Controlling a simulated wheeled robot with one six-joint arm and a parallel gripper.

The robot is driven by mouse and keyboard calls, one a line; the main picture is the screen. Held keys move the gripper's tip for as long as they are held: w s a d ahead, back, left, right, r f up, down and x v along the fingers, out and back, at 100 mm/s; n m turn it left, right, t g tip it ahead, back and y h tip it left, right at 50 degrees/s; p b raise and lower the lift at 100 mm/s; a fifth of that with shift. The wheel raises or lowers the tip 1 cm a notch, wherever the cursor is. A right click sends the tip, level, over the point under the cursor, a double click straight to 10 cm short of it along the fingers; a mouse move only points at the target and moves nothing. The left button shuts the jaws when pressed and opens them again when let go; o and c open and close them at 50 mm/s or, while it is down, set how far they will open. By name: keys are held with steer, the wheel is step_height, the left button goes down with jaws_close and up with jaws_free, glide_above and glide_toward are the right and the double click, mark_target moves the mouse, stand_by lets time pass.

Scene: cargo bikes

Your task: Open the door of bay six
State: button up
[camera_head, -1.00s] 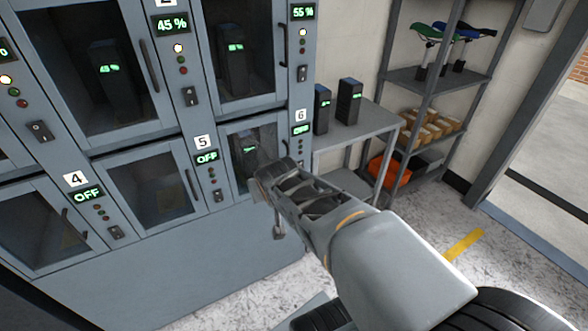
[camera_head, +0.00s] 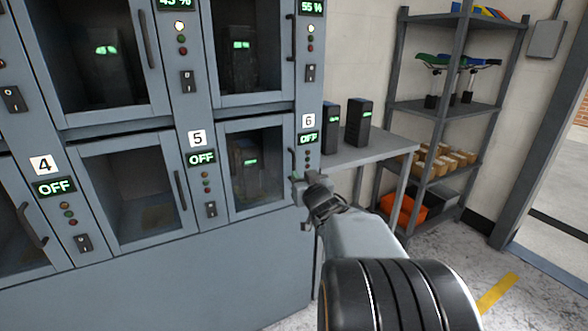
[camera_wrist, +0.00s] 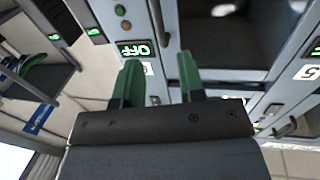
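The bay six door (camera_head: 232,128) is shut, at the right end of the lower row under the "6" label (camera_head: 308,121) and an "OFF" display (camera_head: 308,138). A dark battery with a green light (camera_head: 246,165) shows through its window. The door's upright handle (camera_head: 292,163) is on its right edge. My gripper (camera_head: 299,184) is close to the lower end of this handle. In the wrist view, my green fingers (camera_wrist: 159,62) are spread apart with nothing between their tips. The handle (camera_wrist: 157,20) shows beyond the gap, and I cannot tell whether they touch.
The bay five door (camera_head: 130,240) is shut, left of bay six. A grey table (camera_head: 375,148) with two dark batteries (camera_head: 357,122) stands just right of the cabinet. A shelf rack (camera_head: 440,108) stands behind it. Open floor (camera_head: 460,265) lies at the lower right.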

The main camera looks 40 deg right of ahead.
mark_target(294, 164)
steer(key=b+x, duration=0.1)
steer(key=x, duration=0.8)
steer(key=shift+w, duration=0.2)
jaws_close()
